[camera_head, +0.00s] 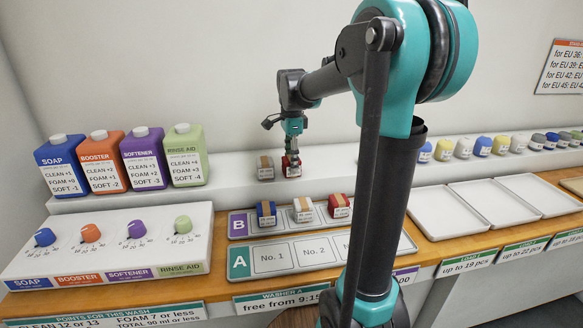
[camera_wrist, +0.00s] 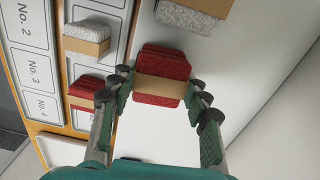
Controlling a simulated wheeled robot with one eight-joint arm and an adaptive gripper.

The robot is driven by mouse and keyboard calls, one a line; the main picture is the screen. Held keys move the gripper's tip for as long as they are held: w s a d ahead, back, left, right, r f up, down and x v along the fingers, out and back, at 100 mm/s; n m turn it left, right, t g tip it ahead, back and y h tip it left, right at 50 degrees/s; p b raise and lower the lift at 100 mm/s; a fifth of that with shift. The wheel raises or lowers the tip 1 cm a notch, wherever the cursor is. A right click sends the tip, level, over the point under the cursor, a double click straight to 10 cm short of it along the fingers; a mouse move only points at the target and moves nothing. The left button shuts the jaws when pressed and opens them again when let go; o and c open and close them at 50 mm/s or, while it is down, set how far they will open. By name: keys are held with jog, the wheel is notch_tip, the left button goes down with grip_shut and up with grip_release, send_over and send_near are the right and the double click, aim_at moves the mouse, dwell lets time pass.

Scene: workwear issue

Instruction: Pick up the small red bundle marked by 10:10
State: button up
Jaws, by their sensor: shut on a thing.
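A small red bundle with a tan band (camera_wrist: 162,88) is between the fingertips of my gripper (camera_wrist: 160,80) in the wrist view. In the head view my gripper (camera_head: 291,152) points down and is shut on this red bundle (camera_head: 291,169), at the back shelf; whether the bundle touches the shelf I cannot tell. Another red bundle (camera_head: 339,206) lies at the right on tray B; it also shows in the wrist view (camera_wrist: 84,91), partly behind a finger. The bundles' small labels are too small to read.
A grey bundle (camera_head: 265,168) sits on the shelf just left of my gripper. Tray B (camera_head: 238,224) also bears a blue bundle (camera_head: 266,213) and a grey one (camera_head: 303,209). Tray A (camera_head: 270,258) shows bare slots. Bottles (camera_head: 121,160) stand left; empty white trays (camera_head: 490,202) lie right.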

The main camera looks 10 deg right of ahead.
jog(key=c, duration=0.4)
jog(key=shift+o, duration=0.2)
jog(key=shift+r, duration=0.1)
